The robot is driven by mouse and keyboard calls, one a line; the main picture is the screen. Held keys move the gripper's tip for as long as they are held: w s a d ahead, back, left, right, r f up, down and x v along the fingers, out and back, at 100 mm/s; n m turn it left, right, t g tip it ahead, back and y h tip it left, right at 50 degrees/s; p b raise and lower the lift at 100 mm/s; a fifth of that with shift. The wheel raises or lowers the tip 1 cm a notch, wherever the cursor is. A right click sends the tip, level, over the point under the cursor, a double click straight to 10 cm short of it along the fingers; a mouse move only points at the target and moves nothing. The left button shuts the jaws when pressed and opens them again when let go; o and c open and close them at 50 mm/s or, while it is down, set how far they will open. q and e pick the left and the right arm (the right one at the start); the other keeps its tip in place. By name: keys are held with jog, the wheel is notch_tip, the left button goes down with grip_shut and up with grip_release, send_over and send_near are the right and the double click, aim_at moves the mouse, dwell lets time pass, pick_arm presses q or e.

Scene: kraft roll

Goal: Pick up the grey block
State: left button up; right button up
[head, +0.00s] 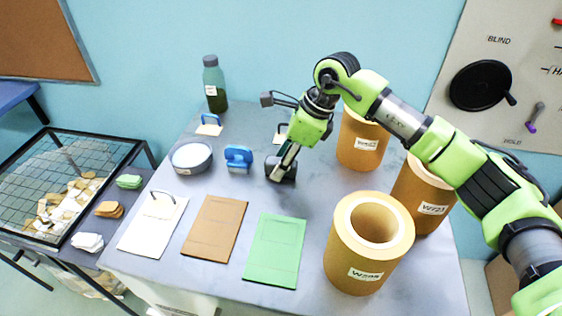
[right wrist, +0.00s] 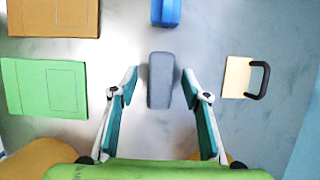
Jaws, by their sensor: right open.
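The grey block (right wrist: 161,82) is upright in the right wrist view, a rounded oblong with its long side running up and down the picture. My right gripper (right wrist: 160,76) is open, with one fingertip on each side of the block and a visible gap on both sides. In the head view, my right gripper (head: 284,160) reaches down over the middle of the table, and the dark grey block (head: 287,174) is partly hidden by its fingers. I cannot tell how far above the table the fingertips are. My left gripper is not in view.
A blue handled stamp (head: 238,158) and a round grey dish (head: 191,157) stand left of the block. White, brown (head: 214,228) and green (head: 274,250) sheets lie in front. Kraft rolls (head: 345,250) stand at the right. A bottle (head: 214,85) stands at the back.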

jog(key=shift+w+a+f, duration=0.1)
jog(key=shift+a+f, duration=0.05)
jog(key=shift+f, duration=0.35)
grip_shut()
jog(key=shift+r, duration=0.2)
